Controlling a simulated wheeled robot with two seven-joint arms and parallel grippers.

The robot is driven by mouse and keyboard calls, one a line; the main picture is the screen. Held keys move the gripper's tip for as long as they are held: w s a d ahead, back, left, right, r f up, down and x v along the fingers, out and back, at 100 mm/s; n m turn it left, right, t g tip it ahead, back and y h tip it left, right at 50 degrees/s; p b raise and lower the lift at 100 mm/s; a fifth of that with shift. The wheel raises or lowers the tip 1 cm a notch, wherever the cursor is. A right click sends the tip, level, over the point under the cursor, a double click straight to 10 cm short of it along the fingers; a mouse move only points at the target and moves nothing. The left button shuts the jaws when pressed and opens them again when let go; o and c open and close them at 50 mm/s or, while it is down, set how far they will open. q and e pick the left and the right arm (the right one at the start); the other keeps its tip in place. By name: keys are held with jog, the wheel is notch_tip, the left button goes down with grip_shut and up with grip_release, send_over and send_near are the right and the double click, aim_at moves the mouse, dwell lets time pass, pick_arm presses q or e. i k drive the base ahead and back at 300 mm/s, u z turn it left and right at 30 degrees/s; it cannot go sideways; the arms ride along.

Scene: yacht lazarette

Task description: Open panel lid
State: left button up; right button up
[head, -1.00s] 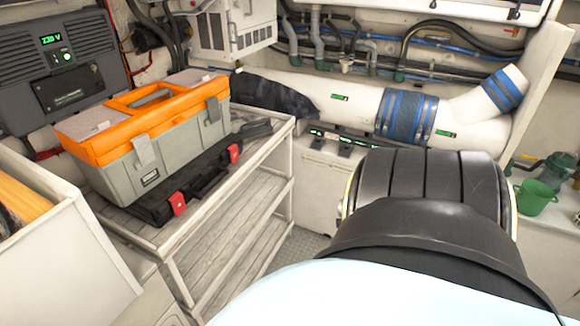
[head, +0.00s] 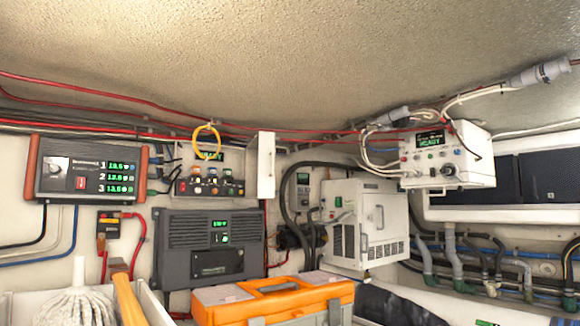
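A small control panel (head: 212,184) with several knobs and a green display is on the back wall, left of centre in the head view. A white upright flap (head: 266,165) with a small handle stands out from the wall at the panel's right side. It looks like the panel's lid standing open, and the knobs are uncovered. A yellow ring (head: 206,139) hangs in front of the panel's top and partly covers the display. Neither of my grippers is in view.
A dark grey unit (head: 209,262) is below the panel. A three-row display box (head: 88,170) is to its left. An orange-topped toolbox (head: 272,296) sits low in front. A white cabinet (head: 364,226) and a white control box (head: 447,160) are to the right. Red cables cross above.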

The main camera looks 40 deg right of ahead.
aim_at(260, 153)
jog(key=u, duration=1.1)
jog(key=k, duration=0.1)
jog(key=z, duration=2.1)
jog(key=i, duration=0.7)
jog(key=u, duration=0.15)
